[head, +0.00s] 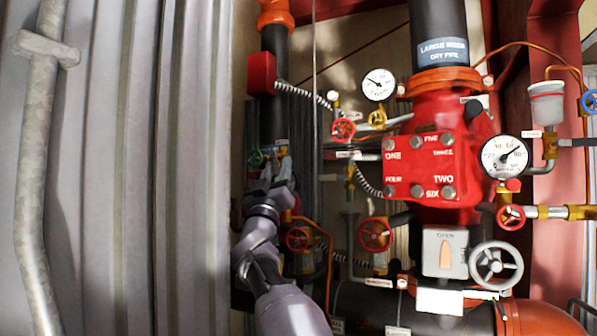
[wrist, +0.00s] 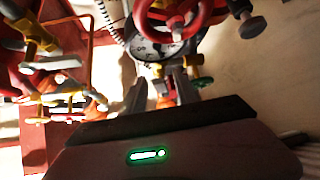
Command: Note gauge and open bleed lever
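Two white dial gauges show in the head view. The smaller gauge (head: 379,84) is left of the upper black pipe, and its needle points to the upper left. The larger gauge (head: 505,156) is right of the red valve body, and its needle points to the upper right. My gripper (head: 272,182) is at the left, beside brass fittings and a small green wheel (head: 256,159). In the wrist view its two fingers (wrist: 163,84) stand apart with no held thing visible. A gauge dial (wrist: 152,48) shows beyond them, partly covered by a red wheel (wrist: 172,22). I cannot identify the bleed lever.
The red valve body (head: 433,165) fills the middle right. Red handwheels (head: 375,234) and a grey handwheel (head: 496,265) stick out around it. Brass fittings with yellow handles (wrist: 38,38) crowd the wrist view's left. A grey corrugated wall (head: 140,170) stands left of my arm.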

